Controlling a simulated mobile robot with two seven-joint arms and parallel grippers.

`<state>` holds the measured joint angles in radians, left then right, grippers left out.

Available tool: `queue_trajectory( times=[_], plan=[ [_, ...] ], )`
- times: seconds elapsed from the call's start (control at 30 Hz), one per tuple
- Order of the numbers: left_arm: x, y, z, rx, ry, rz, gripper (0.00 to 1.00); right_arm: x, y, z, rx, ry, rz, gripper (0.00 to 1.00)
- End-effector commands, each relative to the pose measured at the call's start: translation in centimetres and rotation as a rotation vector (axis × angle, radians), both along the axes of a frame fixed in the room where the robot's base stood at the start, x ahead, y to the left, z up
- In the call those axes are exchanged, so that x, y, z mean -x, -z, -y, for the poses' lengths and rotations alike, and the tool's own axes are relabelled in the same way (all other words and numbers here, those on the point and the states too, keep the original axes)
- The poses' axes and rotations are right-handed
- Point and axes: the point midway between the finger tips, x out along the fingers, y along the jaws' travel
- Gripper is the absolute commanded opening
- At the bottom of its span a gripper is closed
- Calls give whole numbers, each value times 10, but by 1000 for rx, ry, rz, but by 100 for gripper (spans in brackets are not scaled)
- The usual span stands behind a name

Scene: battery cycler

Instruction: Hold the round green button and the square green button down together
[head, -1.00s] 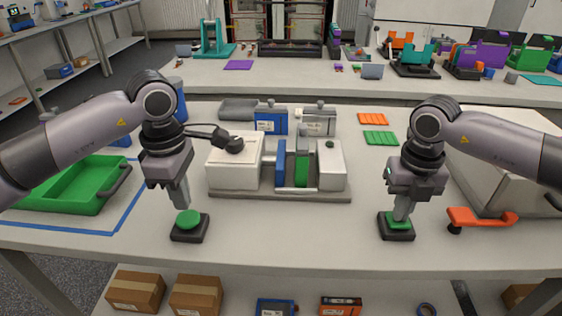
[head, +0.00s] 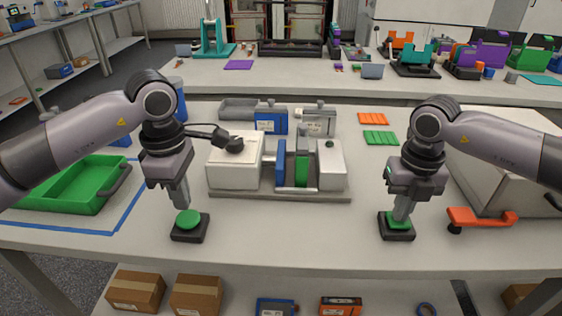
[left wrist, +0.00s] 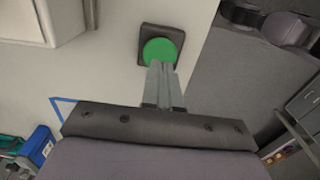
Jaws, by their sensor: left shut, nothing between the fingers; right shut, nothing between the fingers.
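The round green button (head: 188,219) sits on a black base near the front of the table at left. My left gripper (head: 184,206) is shut and empty, pointing down with its tips at the button's top. In the left wrist view, the tips (left wrist: 160,66) overlap the edge of the round button (left wrist: 161,51); I cannot tell how far it is pressed. The square green button (head: 399,226) sits on a black base at right. My right gripper (head: 401,217) is shut and empty, its tips on or just over the button, hiding part of it.
The white cycler (head: 235,165) with blue and green blocks stands between the arms. A green tray (head: 65,205) is at left. A red-orange handle (head: 480,217) and a large pale box (head: 500,165) are at right. The table front between the buttons is clear.

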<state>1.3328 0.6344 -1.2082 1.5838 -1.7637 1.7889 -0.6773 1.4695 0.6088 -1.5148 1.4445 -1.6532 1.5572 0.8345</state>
Motion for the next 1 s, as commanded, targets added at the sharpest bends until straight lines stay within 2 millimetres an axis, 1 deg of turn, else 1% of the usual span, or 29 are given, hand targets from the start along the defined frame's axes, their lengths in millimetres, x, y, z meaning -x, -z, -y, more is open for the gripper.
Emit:
queue_trajectory(
  times=[0.03,0.17,1.0],
  plan=[
    [0,0,0,0,0,0,0,2,3,0,2,-1,-8,0],
    [0,2,0,0,0,-1,0,2,3,0,2,-1,-8,0],
    [0,32,0,0,0,-1,0,2,4,0,3,-2,-10,0]
  ],
)
